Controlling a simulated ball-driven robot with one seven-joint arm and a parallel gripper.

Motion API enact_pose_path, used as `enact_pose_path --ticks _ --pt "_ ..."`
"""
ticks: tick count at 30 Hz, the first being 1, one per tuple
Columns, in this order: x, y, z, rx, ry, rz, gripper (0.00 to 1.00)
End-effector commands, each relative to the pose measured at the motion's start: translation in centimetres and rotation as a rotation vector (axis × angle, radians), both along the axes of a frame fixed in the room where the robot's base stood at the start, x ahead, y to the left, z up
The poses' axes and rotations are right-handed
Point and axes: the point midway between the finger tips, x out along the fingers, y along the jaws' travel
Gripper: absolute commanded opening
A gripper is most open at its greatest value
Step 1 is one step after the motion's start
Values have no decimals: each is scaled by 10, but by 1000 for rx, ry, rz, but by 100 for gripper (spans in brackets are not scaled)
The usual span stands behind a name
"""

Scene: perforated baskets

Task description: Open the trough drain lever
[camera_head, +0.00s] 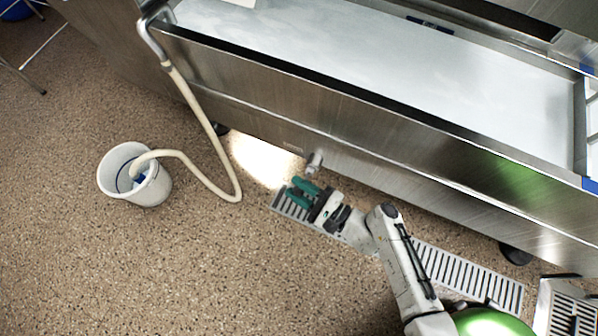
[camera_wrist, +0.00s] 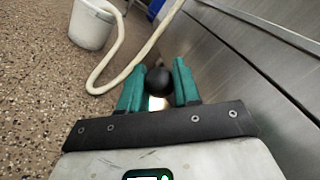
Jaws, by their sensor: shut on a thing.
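The steel trough (camera_head: 330,130) runs diagonally across the head view, holding pale, greyish-white content. A short drain fitting (camera_head: 314,162) sticks out low on its front side. My gripper (camera_head: 303,189) with green fingers is just below this fitting, above the floor grate. In the wrist view, my gripper (camera_wrist: 158,76) is shut on a round black knob (camera_wrist: 158,82), the lever's end, which sits between the two green fingers. The rest of the lever is hidden behind the knob and fingers.
A white bucket (camera_head: 106,184) stands on the speckled floor at left, with a cream hose (camera_head: 199,113) running into it from the trough's end. A slotted floor grate (camera_head: 460,270) lies under my arm.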

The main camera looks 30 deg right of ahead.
Motion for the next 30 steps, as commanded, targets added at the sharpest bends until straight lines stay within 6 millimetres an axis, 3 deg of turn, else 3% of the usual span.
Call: enact_pose_path --ticks 8,17,30 --pt "-1 0 -1 0 4 -1 55" --pt "-4 -2 0 0 2 -2 55" --pt "-70 -36 -3 1 5 -3 55"
